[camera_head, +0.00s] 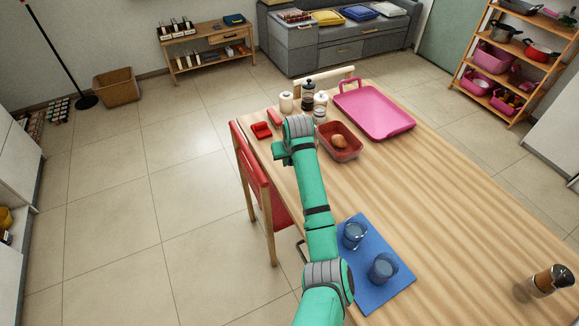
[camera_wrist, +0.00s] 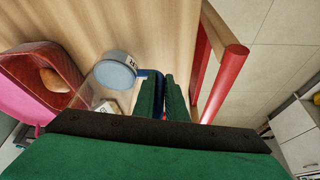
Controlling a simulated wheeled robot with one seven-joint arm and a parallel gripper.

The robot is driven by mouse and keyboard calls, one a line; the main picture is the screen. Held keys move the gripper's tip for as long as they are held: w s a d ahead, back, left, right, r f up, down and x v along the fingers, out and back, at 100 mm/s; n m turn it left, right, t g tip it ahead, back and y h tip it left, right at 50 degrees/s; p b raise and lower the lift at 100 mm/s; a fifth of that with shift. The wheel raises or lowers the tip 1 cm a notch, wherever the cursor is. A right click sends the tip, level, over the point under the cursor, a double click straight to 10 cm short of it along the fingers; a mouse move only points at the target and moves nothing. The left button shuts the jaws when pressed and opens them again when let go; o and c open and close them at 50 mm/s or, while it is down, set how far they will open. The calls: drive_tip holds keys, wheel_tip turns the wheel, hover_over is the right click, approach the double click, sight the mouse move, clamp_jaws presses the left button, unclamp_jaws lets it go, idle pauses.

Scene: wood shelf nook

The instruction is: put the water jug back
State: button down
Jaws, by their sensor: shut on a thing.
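In the wrist view, my gripper (camera_wrist: 163,88) has its two green fingers close together on what looks like the dark blue handle of the water jug (camera_wrist: 116,72). The jug is a clear vessel with a round blue-grey part, just left of the fingers. The fingers hide part of the handle. In the head view, my gripper (camera_head: 283,150) is over the left edge of the wooden table (camera_head: 460,190); the arm hides the jug there. Whether the jug touches the table cannot be told.
A red container (camera_head: 350,150) with a brown item and a pink tray (camera_head: 375,112) lie right of my gripper. Several jars (camera_head: 309,92) stand beyond it. A blue mat (camera_head: 390,290) holds two glasses. A red chair (camera_head: 252,165) stands at the left. The table's right middle is clear.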

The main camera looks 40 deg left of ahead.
drive_tip(key=shift+w+a+f, duration=0.1)
drive_tip(key=shift+w+f, duration=0.2)
drive_tip(key=shift+f, duration=1.65)
drive_tip(key=c, duration=1.8)
unclamp_jaws()
drive_tip(key=shift+w+f, duration=0.1)
drive_tip(key=shift+f, duration=0.05)
drive_tip(key=v, duration=1.2)
